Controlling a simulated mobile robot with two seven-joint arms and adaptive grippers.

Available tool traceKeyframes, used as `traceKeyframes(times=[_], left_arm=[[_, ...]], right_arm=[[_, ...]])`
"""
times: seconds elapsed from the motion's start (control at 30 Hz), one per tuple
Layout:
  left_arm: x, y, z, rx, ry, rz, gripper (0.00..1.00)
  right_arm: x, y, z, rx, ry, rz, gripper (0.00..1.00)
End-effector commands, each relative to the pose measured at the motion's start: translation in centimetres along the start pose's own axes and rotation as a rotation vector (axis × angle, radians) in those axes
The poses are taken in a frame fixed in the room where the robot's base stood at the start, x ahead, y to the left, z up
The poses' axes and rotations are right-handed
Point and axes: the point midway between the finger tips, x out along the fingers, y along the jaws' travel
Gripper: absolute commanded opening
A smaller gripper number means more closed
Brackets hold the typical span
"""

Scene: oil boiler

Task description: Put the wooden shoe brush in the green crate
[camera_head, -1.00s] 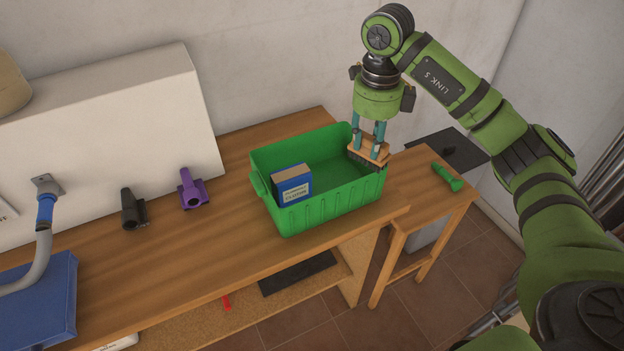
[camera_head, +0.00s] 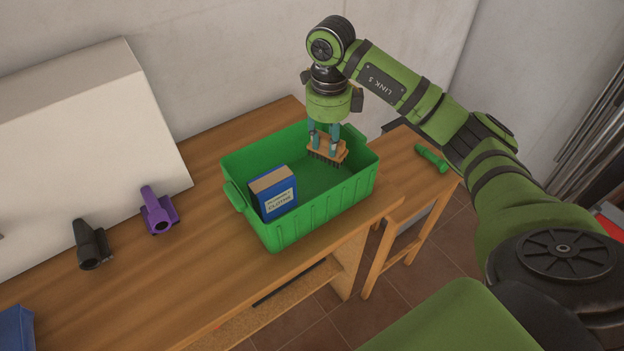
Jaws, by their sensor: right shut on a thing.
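The wooden shoe brush (camera_head: 328,151) has a light brown wooden back and dark bristles facing down. My right gripper (camera_head: 323,139) points down and is shut on the brush's wooden back. The green crate (camera_head: 318,212) stands on the wooden workbench. The brush is over the crate's open inside, toward the back right, and appears at about rim height or a little lower; I cannot tell whether the bristles touch the floor of the crate. My left gripper is not in view.
A blue box with a white label (camera_head: 273,192) stands in the crate's left part. A purple holder (camera_head: 158,211) and a black holder (camera_head: 91,245) sit on the bench to the left. A green flashlight-like object (camera_head: 431,158) lies on the small side table (camera_head: 405,185) at right.

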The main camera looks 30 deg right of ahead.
Motion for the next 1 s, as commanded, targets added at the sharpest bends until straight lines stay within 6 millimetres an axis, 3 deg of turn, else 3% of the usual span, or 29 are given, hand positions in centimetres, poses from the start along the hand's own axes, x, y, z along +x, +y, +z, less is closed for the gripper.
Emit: traceKeyframes(times=[0.13, 0.4, 0.53, 0.97, 1.0], left_arm=[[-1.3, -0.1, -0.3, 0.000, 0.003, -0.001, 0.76], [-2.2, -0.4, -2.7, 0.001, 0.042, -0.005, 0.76], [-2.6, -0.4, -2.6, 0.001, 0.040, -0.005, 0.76], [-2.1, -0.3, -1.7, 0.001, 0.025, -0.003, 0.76], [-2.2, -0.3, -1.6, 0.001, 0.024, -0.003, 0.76]], right_arm=[[2.5, 0.1, -0.1, 0.000, 0.004, 0.002, 0.00], [5.5, 0.1, -0.1, 0.000, 0.004, 0.002, 0.00], [7.2, 0.1, 0.0, 0.000, 0.001, 0.002, 0.00], [8.2, 0.0, 0.0, 0.000, 0.000, -0.001, 0.00], [8.1, 0.0, 0.0, 0.000, 0.000, 0.000, 0.48]])
